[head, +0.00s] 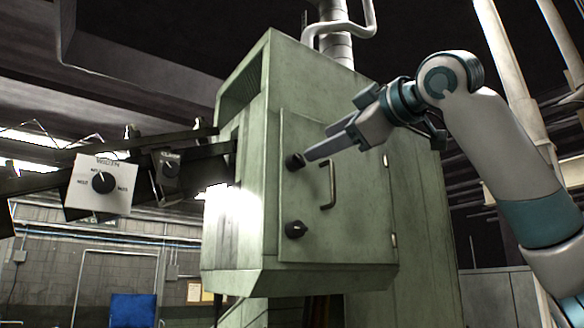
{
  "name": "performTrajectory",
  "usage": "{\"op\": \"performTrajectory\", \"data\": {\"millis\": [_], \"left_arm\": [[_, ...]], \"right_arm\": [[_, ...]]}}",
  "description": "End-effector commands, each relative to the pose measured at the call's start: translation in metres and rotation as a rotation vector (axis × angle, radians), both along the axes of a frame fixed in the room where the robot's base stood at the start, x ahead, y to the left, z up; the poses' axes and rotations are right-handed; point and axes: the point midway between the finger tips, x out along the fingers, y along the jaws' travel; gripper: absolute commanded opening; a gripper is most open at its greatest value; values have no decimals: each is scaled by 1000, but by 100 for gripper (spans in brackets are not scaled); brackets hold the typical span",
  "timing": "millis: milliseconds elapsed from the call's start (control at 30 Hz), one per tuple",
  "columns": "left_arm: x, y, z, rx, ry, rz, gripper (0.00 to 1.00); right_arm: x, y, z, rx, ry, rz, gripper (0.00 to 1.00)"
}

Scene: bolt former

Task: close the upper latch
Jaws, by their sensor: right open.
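The upper latch (294,161) is a black knob near the left edge of the green cabinet door (345,230). A similar lower latch (295,229) sits below it. A bar handle (328,186) stands on the door just right of the latches. My right gripper (318,151) comes in from the right, its fingers pointing left at the upper latch. The fingertips are beside the knob's right side; I cannot tell whether they touch it. The gripper is open, though its fingers overlap in this view. The door lies flush with the cabinet front. My left gripper is not in view.
A white panel with a dial (98,184) and a smaller dark dial box (170,171) stand left of the cabinet. The door's hinges (386,160) are on its right edge. Pipes (335,40) rise above the cabinet. A blue chair back (132,310) is far behind at lower left.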

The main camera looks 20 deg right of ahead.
Motion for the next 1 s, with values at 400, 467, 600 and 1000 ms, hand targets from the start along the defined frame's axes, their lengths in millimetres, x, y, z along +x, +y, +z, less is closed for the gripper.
{"op": "performTrajectory", "data": {"millis": [400,467,600,1000], "left_arm": [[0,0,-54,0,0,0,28],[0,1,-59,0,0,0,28],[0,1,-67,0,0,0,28],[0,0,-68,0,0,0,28]], "right_arm": [[-14,-1,11,777,227,31,53],[-11,-1,5,890,284,33,53],[-2,-1,-7,1078,392,29,53],[3,-2,-11,1163,443,22,53]]}}
